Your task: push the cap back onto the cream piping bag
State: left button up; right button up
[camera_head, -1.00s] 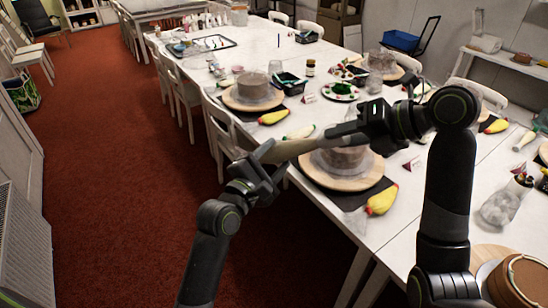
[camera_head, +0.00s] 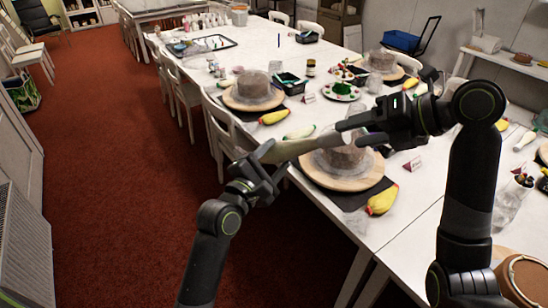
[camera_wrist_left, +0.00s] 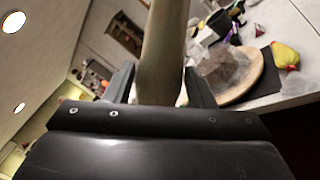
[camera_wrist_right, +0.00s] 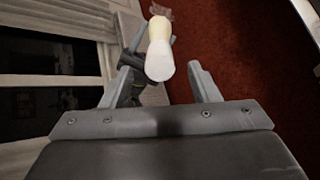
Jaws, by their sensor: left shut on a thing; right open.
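The cream piping bag (camera_head: 290,151) is held by my left gripper (camera_head: 270,160), which is shut around one end of it. In the left wrist view the bag (camera_wrist_left: 163,50) stands between the left fingers. The bag points right, over the table edge. A white end piece, which looks like the cap (camera_wrist_right: 160,66), sits at its far end in the right wrist view; it appears in line with the pale yellow body, but I cannot tell how fully it is seated. My right gripper (camera_head: 349,133) is open near that end, its fingers apart on either side in the right wrist view.
A turntable (camera_head: 353,183) with a wrapped cake lies just below the right gripper. A yellow piping bag (camera_head: 382,199) lies on the table in front. Another turntable (camera_head: 236,101) stands further back. Red carpet (camera_head: 110,190) is clear on the left.

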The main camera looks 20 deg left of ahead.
jog(key=v, duration=0.9)
